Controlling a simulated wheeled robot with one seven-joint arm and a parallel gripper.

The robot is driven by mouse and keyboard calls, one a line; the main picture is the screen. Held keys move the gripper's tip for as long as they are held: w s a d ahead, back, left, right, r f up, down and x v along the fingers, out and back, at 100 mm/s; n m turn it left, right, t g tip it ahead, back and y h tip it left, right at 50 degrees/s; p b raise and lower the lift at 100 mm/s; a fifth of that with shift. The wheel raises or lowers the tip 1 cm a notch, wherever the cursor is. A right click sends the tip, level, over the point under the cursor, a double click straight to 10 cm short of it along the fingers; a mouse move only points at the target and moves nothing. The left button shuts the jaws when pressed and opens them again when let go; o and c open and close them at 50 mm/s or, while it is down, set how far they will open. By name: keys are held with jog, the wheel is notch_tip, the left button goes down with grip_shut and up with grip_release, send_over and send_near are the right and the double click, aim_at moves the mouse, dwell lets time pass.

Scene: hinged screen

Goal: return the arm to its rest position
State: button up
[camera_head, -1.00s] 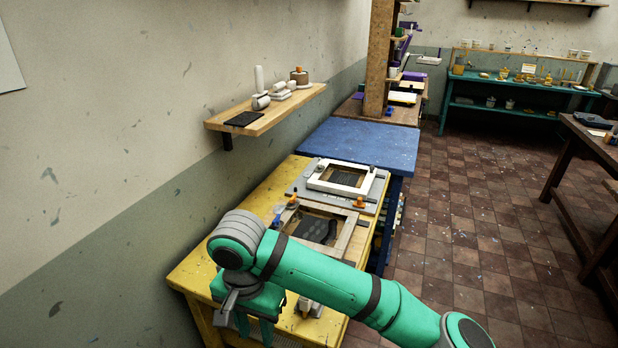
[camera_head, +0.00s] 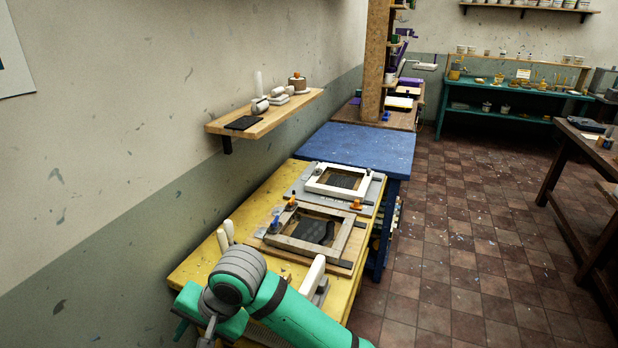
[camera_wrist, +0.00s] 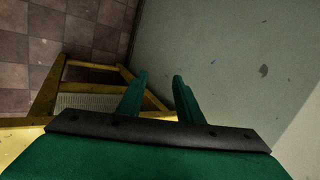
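My green arm (camera_head: 293,317) reaches in from the bottom of the head view, low over the near end of the yellow table (camera_head: 205,262). In the wrist view my gripper (camera_wrist: 160,82) shows two green fingers with a clear gap between them and nothing held. It points down past the table's near end, with floor, yellow table legs and wall beyond. In the head view the fingertips are hidden or cut off at the lower left.
A wooden hinged screen (camera_head: 345,243) lies flat on the yellow table, with a white-framed screen (camera_head: 314,184) behind it. A blue table (camera_head: 360,143) stands beyond. A wall shelf (camera_head: 222,124) holds small items. Tiled floor (camera_head: 450,260) is open to the right.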

jog(key=w+a+r+m+t+y, duration=0.15)
jog(key=a+r+t+y, duration=0.3)
jog(key=a+y, duration=0.45)
jog(key=s+d+f+m+t+h, duration=0.35)
jog(key=d+f+t+h, duration=0.2)
jog(key=d+f, duration=0.35)
jog(key=s+d+f+m+t+h, duration=0.2)
jog(key=s+d+f+t+h, duration=0.35)
jog(key=d+f, duration=0.35)
jog(key=s+d+f+n+h, duration=0.1)
jog(key=s+d+n+h, duration=0.1)
jog(key=s+d+n, duration=0.2)
jog(key=s+d+n+h, duration=0.2)
jog(key=s+d+n, duration=0.3)
jog(key=s+d, duration=0.5)
jog(key=s+g, duration=0.1)
jog(key=s, duration=0.5)
jog(key=shift+s+d+f, duration=0.25)
jog(key=shift+f, duration=0.15)
